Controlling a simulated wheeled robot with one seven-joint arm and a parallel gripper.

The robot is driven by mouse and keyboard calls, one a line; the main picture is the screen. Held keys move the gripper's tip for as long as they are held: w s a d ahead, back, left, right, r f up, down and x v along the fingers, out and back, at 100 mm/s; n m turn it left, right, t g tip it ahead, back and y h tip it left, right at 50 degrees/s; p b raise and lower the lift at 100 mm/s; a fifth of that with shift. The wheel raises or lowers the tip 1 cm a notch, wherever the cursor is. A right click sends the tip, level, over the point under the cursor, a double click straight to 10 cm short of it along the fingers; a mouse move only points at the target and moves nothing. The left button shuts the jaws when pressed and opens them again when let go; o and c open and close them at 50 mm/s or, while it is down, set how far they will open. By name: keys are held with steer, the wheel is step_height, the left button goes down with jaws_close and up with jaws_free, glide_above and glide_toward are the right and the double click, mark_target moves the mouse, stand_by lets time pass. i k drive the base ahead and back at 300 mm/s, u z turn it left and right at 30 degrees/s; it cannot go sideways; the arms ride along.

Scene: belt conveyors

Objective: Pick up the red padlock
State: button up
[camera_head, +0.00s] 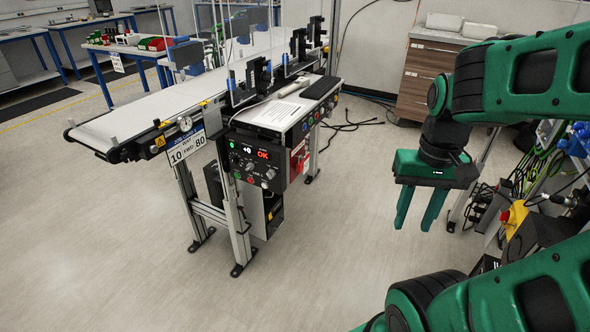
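A small red and white item (299,157) is on the right side of the black control box, under the conveyor's side shelf. It may include the red padlock, but it is too small to tell a body from a tag. My gripper (414,227) is green and hangs in the air at the right, fingers pointing down. Its two fingers are apart, with only floor showing between them. It is well to the right of the red item in the picture and touches nothing that I can see.
The belt conveyor (150,112) runs from front left to back. Its control box (254,160) hangs above metal legs. A shelf holds papers and a black keyboard (320,87). Cables lie on the floor behind. A yellow box (515,220) and cables are at right. Open floor lies between.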

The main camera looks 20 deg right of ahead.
mark_target(300, 167)
steer(key=u, duration=0.05)
steer(key=i, duration=1)
steer(key=z, duration=0.05)
